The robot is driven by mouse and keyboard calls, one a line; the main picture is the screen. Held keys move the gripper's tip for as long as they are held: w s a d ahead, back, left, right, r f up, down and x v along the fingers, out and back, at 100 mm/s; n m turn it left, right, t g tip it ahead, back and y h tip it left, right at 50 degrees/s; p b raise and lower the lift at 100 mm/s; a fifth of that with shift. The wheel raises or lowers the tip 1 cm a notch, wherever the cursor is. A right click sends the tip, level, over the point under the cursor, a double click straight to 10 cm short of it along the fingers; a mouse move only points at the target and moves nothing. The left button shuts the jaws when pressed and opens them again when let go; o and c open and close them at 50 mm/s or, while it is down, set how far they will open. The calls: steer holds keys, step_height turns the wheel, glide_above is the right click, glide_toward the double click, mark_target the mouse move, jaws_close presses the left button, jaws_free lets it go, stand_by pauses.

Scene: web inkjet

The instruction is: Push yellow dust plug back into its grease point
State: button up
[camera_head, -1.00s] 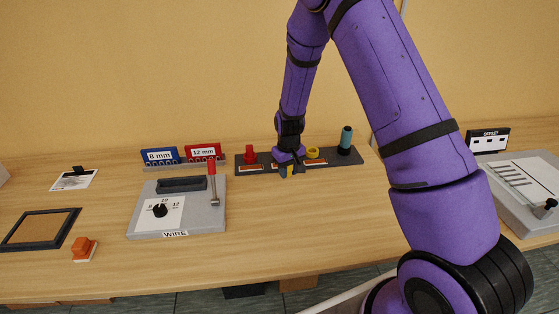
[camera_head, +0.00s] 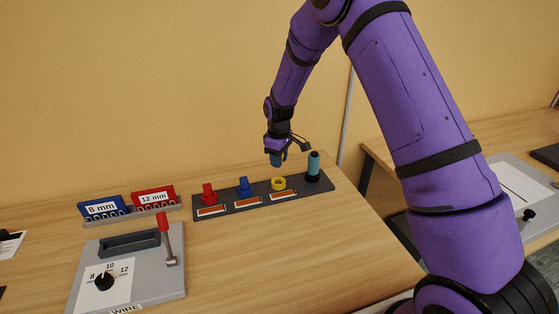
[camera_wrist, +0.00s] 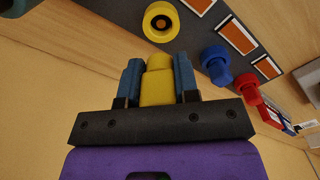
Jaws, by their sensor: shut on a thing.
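The yellow dust plug (camera_wrist: 157,82) is clamped between the two blue fingers of my gripper (camera_wrist: 158,84) in the wrist view. In the head view my gripper (camera_head: 278,160) is above the strip, and the plug there is hidden. The yellow grease point (camera_head: 278,183) is a ring with a dark opening on the dark strip. In the wrist view the yellow grease point (camera_wrist: 161,21) lies just beyond the plug's tip, with its opening uncovered. The plug and the ring look apart.
The dark strip (camera_head: 228,206) also carries a red plug (camera_head: 208,194), a blue plug (camera_head: 244,187) and a teal-topped black cylinder (camera_head: 313,166) close to the gripper. A grey device with a red-handled lever (camera_head: 166,238) stands at front left. Bare table lies in front of the strip.

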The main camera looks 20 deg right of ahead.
steer(key=shift+a+f, duration=0.1)
steer(key=shift+f, duration=2.85)
steer(key=shift+f, duration=0.65)
steer(key=shift+r, duration=0.4)
steer(key=shift+f, duration=0.55)
stand_by(1.5)
steer(key=shift+r, duration=0.15)
steer(key=shift+r, duration=0.4)
stand_by(1.4)
